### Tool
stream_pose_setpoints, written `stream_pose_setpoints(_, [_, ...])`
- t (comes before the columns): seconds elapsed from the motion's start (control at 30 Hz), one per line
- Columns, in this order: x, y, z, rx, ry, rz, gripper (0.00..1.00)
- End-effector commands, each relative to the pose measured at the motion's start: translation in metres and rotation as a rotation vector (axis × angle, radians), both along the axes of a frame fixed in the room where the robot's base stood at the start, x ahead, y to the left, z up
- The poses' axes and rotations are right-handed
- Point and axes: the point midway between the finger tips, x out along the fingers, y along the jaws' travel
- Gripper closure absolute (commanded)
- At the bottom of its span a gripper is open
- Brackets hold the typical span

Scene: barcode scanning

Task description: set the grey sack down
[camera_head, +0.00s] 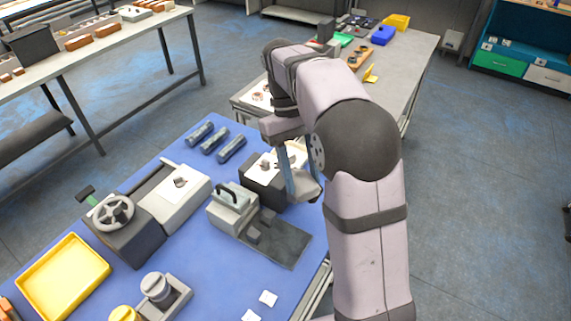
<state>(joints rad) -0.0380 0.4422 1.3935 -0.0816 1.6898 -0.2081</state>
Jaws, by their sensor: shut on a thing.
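My gripper (290,180) points down over the right edge of the blue-topped table, beside a dark box with a pale top (262,181). It is shut on a small grey thing (308,188), which looks like the grey sack. My arm hides part of the sack and the fingers. I cannot tell whether the sack touches anything below it.
A grey device with a handle (232,204) and a dark flat plate (280,243) stand close by. Several dark blue cylinders (215,140) lie behind. A yellow tray (63,277) and a handwheel machine (124,227) are at left. Blue tabletop (225,280) shows bare in front.

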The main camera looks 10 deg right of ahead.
Motion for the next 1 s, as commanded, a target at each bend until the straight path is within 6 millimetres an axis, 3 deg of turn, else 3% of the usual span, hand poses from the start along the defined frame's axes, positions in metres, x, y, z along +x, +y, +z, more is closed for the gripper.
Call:
stream_pose_setpoints(0.1, [0.017, -0.039, -0.003, -0.001, 0.001, -0.027, 0.89])
stream_pose_setpoints(0.33, [0.065, -0.067, -0.018, -0.001, 0.0, 0.243, 0.89])
stream_pose_setpoints(0.57, [0.128, -0.073, -0.041, -0.004, 0.0, 0.687, 0.89])
stream_pose_setpoints(1.0, [0.236, -0.061, -0.081, -0.005, -0.004, 1.574, 0.89])
